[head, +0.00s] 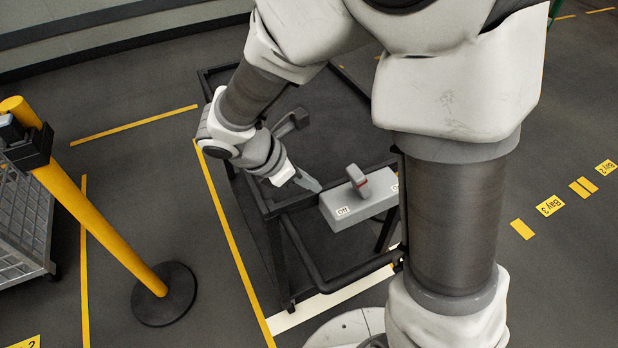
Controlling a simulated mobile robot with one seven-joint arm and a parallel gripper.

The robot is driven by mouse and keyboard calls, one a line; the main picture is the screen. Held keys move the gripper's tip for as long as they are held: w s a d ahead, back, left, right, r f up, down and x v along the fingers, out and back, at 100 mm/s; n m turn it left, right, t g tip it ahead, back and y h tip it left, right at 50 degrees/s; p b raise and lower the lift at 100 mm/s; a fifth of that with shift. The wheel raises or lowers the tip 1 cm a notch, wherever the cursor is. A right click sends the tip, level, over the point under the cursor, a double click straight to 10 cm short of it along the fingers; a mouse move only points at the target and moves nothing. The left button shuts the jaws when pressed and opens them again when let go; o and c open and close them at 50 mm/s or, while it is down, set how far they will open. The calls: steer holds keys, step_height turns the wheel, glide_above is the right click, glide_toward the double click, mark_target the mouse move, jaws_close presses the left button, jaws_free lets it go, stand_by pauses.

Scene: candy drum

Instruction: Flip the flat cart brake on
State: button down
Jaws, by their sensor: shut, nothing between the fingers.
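The flat cart (282,228) is a dark, low frame with a push handle, below and in front of my arm. Its brake is a light grey box (345,216) on the frame near the handle. A grey lever (357,181) with a red mark stands up from the box's middle. My gripper (308,182) is shut and empty, just left of the box and apart from the lever. Whether its tips touch the frame is unclear.
A yellow post (95,215) on a round black base stands at the left, beside a wire cage cart (25,215). Yellow lines and bay labels (549,206) mark the dark floor. The floor at right is clear. My arm hides part of the cart.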

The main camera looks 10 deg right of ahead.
mark_target(359, 182)
steer(key=d+f, duration=0.1)
steer(key=d, duration=0.1)
steer(key=w+d+f, duration=0.1)
steer(key=d, duration=0.1)
steer(key=w+d+f+b, duration=0.1)
steer(key=d, duration=0.1)
steer(key=shift+d+f, duration=0.25)
steer(key=shift+d, duration=0.1)
steer(key=shift+w+d, duration=0.1)
steer(key=shift+r, duration=0.2)
steer(key=shift+d+r+p, duration=0.1)
steer(key=shift+d+p, duration=0.05)
steer(key=shift+p, duration=0.35)
steer(key=shift+y, duration=0.3)
